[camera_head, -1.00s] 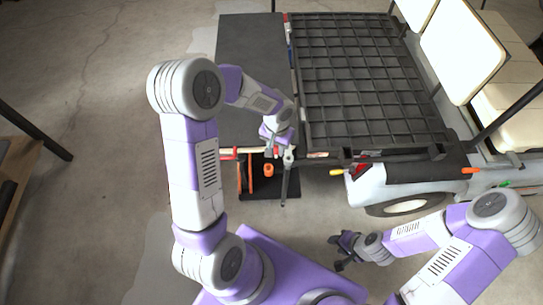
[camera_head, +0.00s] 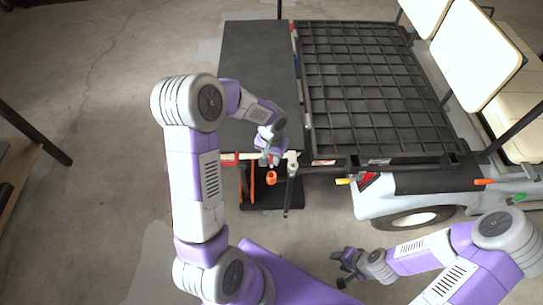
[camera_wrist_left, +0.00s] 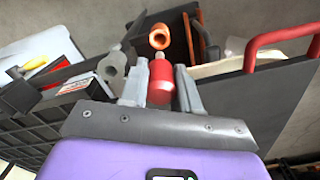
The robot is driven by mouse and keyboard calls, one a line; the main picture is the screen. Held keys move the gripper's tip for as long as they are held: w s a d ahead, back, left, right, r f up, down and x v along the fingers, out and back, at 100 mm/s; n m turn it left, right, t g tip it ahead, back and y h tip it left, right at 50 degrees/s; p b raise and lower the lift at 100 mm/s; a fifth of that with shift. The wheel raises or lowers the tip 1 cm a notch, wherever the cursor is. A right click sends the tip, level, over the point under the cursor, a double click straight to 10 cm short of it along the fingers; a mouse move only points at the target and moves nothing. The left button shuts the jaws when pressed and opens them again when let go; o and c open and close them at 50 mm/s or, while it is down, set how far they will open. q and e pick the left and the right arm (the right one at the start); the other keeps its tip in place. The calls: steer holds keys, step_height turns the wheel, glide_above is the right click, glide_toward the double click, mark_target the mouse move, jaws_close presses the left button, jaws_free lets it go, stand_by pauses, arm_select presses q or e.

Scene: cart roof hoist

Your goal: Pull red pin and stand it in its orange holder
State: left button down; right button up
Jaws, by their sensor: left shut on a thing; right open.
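In the left wrist view the red pin (camera_wrist_left: 160,82) is between the two grey fingers of my left gripper (camera_wrist_left: 161,90), which is shut on it. An orange ring-shaped holder (camera_wrist_left: 159,37) shows just beyond the pin's far end, apart from it in the picture. In the head view the left gripper (camera_head: 272,157) is at the cart's front left corner, above the orange holder (camera_head: 271,178); the pin is mostly hidden there. I cannot tell whether the pin is clear of its seat. My right gripper (camera_head: 346,268) is open and empty, low in front of the cart.
A grey tubular fitting (camera_wrist_left: 113,67) is close beside the left fingers. A red handle (camera_wrist_left: 282,42) is to the right in that view. The black cart deck (camera_head: 370,85) and a dark panel (camera_head: 258,60) lie behind. A yellow-tipped handle (camera_head: 343,181) is right of the gripper.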

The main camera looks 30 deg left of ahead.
mark_target(271, 167)
arm_select(q)
steer(key=shift+f+b, duration=2)
steer(key=shift+f, duration=0.6)
steer(key=shift+f+b, duration=1.25)
steer(key=shift+f, duration=0.15)
steer(key=shift+f+b, duration=0.55)
steer(key=shift+f, duration=0.5)
steer(key=c, duration=0.7)
jaws_free()
steer(key=shift+c, duration=0.2)
steer(key=shift+r, duration=0.15)
step_height(271, 167, up, 8)
steer(key=p, duration=0.3)
steer(key=shift+f, duration=0.25)
